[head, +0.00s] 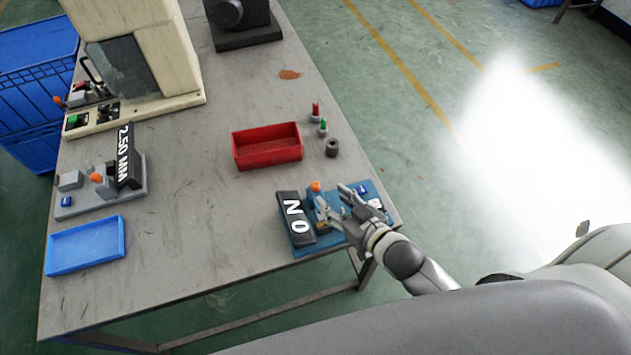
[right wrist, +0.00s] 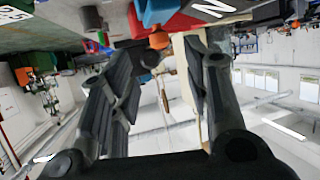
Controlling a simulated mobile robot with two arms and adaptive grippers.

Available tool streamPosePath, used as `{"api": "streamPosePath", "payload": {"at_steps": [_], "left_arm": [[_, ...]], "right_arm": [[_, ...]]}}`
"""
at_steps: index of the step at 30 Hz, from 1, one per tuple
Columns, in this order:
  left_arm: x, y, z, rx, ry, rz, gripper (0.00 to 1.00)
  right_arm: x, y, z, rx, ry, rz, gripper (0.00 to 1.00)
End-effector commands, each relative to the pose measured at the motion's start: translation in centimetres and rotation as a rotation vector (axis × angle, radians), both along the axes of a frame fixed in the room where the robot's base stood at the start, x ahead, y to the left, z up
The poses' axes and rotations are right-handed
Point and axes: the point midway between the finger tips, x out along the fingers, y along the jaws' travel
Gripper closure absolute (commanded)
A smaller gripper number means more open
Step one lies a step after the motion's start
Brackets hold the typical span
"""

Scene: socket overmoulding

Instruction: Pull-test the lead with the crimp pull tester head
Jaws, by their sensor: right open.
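The pull tester head (head: 305,247) is a blue-based unit at the table's near right corner. Its dark display (head: 294,218) reads "0 N", and an orange knob (head: 316,186) tops a small blue block. My right gripper (head: 333,197) is open over the tester's right part, its fingertips close to the knob; contact cannot be told. In the right wrist view, the orange knob (right wrist: 158,40) appears between the open fingers, beyond their tips. I cannot make out a lead in either view. My left gripper is not in view.
A red tray (head: 267,158) stands mid-table, with red and green push-button parts (head: 316,112) and a dark ring (head: 332,148) beside it. A blue tray (head: 86,245), a "2.50 MM" gauge (head: 103,198) and a cream machine (head: 165,50) stand left. The front middle is clear.

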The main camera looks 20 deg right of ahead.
Motion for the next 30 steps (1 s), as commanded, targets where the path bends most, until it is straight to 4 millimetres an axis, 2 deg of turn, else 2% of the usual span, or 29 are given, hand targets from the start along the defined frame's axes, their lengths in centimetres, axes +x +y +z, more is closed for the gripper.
{"api": "streamPosePath", "payload": {"at_steps": [6,15,21,30], "left_arm": [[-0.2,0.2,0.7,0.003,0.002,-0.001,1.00],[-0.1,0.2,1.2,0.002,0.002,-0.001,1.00],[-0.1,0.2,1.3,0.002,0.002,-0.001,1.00],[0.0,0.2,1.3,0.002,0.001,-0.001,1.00]], "right_arm": [[3.2,0.9,-1.1,0.000,-0.001,-0.001,0.56],[6.8,2.1,-2.8,0.000,0.001,0.000,0.56],[7.9,2.4,-3.4,0.000,0.002,0.000,0.56],[8.1,2.5,-3.5,0.000,0.001,0.000,0.56]]}}
